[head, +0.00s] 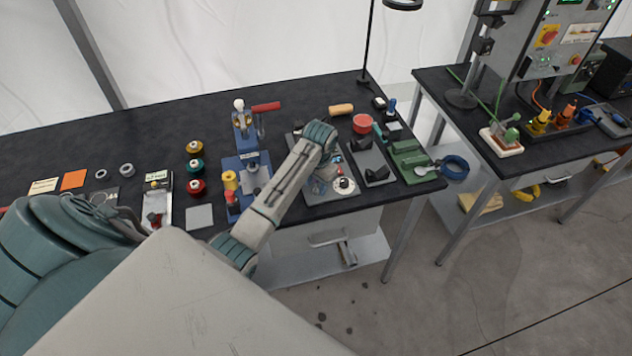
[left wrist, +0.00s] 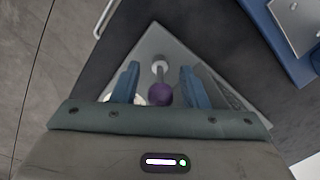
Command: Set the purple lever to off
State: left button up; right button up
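The purple lever (left wrist: 160,94) shows in the left wrist view as a round purple knob on a short metal stem, with a pale collar at its base. It stands on a grey plate (left wrist: 158,38). My left gripper (left wrist: 160,74) is open, with one blue finger on each side of the lever. Gaps show between the knob and both fingers. In the head view my left gripper (head: 324,166) is over the grey control plate (head: 328,197) on the dark bench, and my arm hides the lever. My right gripper is not in view.
A white dial (head: 344,185) sits on the control plate, close to my gripper. A blue fixture (head: 246,168) stands to the left and a dark grey block (head: 370,164) to the right. Several spools and a red-handled press (head: 264,107) crowd the bench.

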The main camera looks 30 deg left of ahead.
pick_arm(q)
grip_shut()
jog(key=shift+w+a+g+h, duration=0.15)
jog(key=shift+g+h, duration=0.15)
jog(key=shift+h, duration=0.1)
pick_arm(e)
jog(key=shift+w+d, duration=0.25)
pick_arm(q)
jog(key=shift+o, duration=0.5)
grip_release()
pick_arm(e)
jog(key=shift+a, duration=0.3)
